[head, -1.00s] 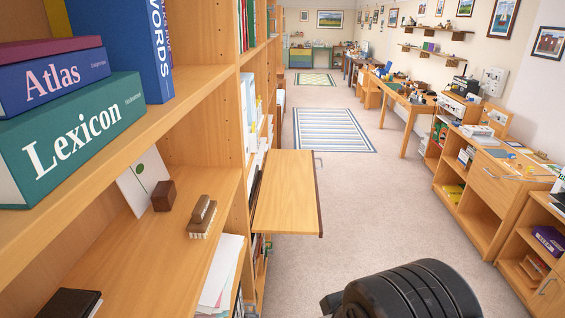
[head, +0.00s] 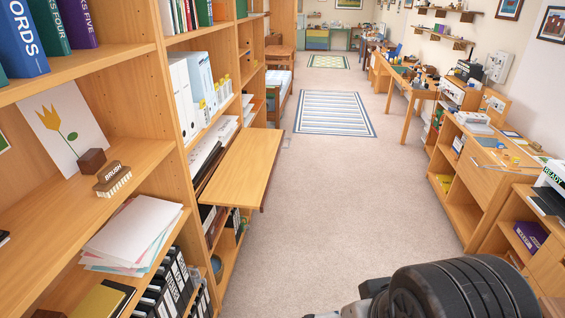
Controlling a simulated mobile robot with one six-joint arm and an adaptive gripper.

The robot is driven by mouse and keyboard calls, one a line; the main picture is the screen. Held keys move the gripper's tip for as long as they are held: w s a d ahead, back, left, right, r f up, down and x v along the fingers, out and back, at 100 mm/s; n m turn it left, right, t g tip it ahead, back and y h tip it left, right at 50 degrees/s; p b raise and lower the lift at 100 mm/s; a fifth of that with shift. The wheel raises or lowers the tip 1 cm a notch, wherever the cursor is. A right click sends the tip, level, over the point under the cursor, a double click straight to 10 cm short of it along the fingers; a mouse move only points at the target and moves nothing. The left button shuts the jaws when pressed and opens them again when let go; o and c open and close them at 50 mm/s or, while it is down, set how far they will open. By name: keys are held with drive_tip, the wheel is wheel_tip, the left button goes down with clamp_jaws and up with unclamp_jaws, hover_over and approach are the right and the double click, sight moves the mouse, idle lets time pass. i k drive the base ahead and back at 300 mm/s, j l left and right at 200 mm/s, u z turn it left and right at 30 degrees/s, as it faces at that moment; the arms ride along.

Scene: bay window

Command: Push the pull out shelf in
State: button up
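The pull-out shelf (head: 240,168) is a flat light-wood board with a darker front edge. It sticks out to the right from the tall bookcase on the left, over the carpet. The bookcase (head: 152,75) holds books, binders and papers. A dark, rounded, ribbed part of my arm shows at the bottom right, right of and nearer than the shelf, and apart from it. My gripper's fingers are not in view.
A brush (head: 113,179), a paper stack (head: 132,232) and black binders (head: 170,285) are on the nearer shelves. Desks and a low cabinet (head: 480,180) line the right wall. The carpet (head: 335,200) between is clear, with a striped rug (head: 334,112) farther back.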

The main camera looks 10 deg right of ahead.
sight(244, 178)
drive_tip(key=i+l, duration=0.1)
drive_tip(key=i, duration=1)
drive_tip(key=i+l+u, duration=0.1)
drive_tip(key=i, duration=0.95)
